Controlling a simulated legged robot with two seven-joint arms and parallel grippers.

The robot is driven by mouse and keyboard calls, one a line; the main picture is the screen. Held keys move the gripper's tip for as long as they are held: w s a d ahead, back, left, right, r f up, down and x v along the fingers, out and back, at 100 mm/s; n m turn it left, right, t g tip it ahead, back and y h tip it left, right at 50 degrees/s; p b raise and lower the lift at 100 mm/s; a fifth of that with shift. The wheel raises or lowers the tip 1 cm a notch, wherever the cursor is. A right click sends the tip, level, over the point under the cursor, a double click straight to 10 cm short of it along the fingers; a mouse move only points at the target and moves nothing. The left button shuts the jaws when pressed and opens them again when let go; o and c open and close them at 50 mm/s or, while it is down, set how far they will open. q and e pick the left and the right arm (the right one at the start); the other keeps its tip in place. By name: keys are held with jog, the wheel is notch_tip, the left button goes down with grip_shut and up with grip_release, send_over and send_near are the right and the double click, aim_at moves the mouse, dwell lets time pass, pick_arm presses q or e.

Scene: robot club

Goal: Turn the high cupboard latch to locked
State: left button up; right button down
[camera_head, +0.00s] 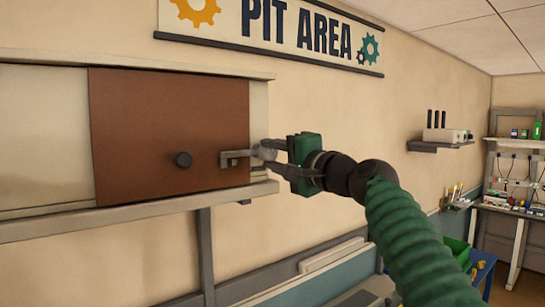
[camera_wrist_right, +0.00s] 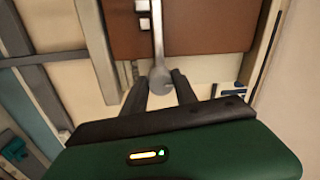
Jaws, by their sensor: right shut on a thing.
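My right gripper (camera_head: 272,152) is shut on the lever's rounded end. In the right wrist view, the two dark fingers (camera_wrist_right: 162,85) hold the rounded end of the latch lever (camera_wrist_right: 158,50), which runs up over the brown door. The fingers partly hide that end in the head view. My left gripper is not in view.
A ledge (camera_head: 140,216) runs under the cupboard. A "PIT AREA" banner (camera_head: 290,35) hangs above. A wall shelf (camera_head: 440,146) with a white device is to the right, and a workbench (camera_head: 510,212) stands at the far right.

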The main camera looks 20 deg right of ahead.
jog(key=shift+w+f, duration=0.1)
jog(key=shift+f, duration=0.3)
jog(key=c, duration=1.1)
grip_release()
jog(key=shift+r, duration=0.1)
jog(key=shift+o, duration=0.7)
jog(key=shift+r, duration=0.1)
jog(key=shift+s+d+b, duration=0.1)
jog(key=shift+s+b, duration=0.3)
jog(key=b+v, duration=0.7)
jog(key=v, duration=0.9)
